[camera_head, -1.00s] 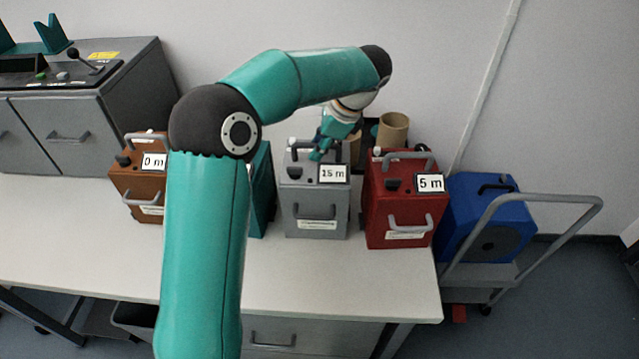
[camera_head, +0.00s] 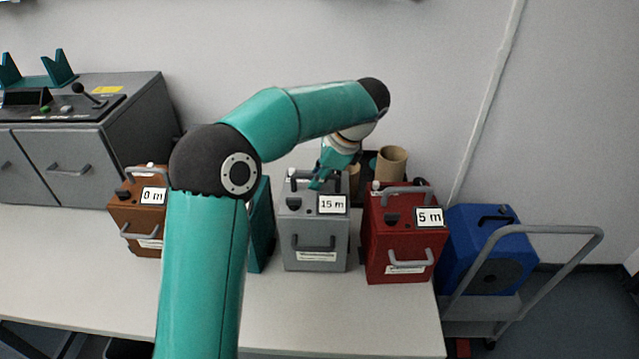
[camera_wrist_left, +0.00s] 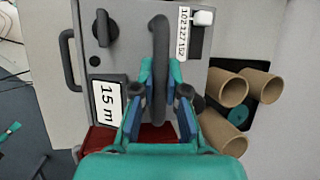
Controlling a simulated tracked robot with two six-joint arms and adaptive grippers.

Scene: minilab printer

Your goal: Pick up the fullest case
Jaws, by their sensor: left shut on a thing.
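A grey case labelled 15 m (camera_head: 314,234) stands upright on the table in the head view. It fills the upper middle of the left wrist view (camera_wrist_left: 125,65). My left gripper (camera_wrist_left: 160,76) is shut on the grey top handle (camera_wrist_left: 158,42) of this case. In the head view the gripper (camera_head: 319,182) is at the case top, partly hidden by its own arm. A brown case labelled 0 m (camera_head: 136,214) stands at left. A red case labelled 5 m (camera_head: 398,240) stands at right. A teal case (camera_head: 262,225) is mostly behind my left arm, its label hidden. My right gripper is out of view.
Cardboard tubes (camera_head: 391,163) stand behind the grey and red cases, also seen in the wrist view (camera_wrist_left: 228,87). A blue case (camera_head: 490,245) sits on a trolley (camera_head: 570,262) at right. A grey machine (camera_head: 75,140) is at back left. The table front (camera_head: 330,315) is clear.

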